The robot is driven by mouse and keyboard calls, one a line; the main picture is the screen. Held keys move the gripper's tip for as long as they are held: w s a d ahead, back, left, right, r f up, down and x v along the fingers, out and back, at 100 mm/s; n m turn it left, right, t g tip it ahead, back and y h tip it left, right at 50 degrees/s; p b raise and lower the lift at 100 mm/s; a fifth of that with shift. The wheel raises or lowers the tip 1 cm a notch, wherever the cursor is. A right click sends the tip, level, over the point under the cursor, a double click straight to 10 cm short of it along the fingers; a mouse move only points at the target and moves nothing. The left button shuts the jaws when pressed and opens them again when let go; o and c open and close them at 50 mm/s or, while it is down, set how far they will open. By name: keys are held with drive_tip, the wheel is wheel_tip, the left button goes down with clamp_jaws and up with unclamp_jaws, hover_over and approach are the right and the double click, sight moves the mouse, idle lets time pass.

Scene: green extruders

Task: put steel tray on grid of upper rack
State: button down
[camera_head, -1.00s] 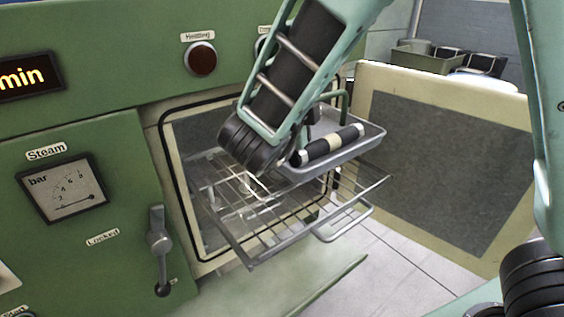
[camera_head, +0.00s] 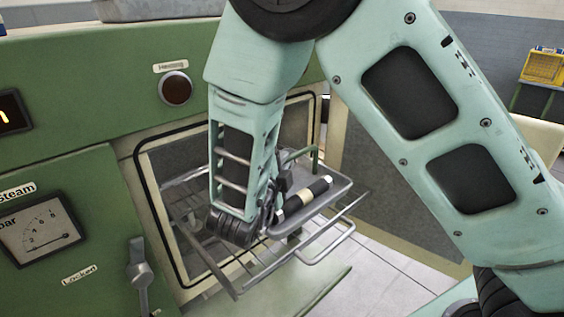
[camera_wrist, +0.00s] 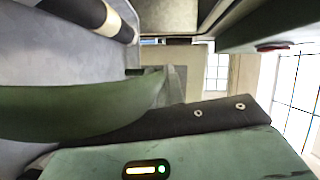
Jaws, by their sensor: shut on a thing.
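The steel tray (camera_head: 322,203) is a shallow grey tray with a black-and-pale cylinder (camera_head: 304,200) lying in it. My gripper (camera_head: 266,208) is shut on the tray at its left side; the fingertips are mostly hidden behind my wrist. The tray is over the right part of a wire rack (camera_head: 201,257) that sticks out of the open chamber. I cannot tell whether tray and rack touch. In the wrist view the tray's grey surface (camera_wrist: 60,55) fills the left side, with the cylinder at the top.
The green machine has a round button (camera_head: 175,88), a steam gauge (camera_head: 42,232) and a lever (camera_head: 139,268) left of the chamber. The open door (camera_head: 390,215) stands at the right, partly behind my arm. Tiled floor shows below the rack.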

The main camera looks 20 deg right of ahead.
drive_tip(key=shift+f, duration=0.25)
drive_tip(key=c, duration=1.5)
unclamp_jaws()
drive_tip(key=shift+r, duration=0.1)
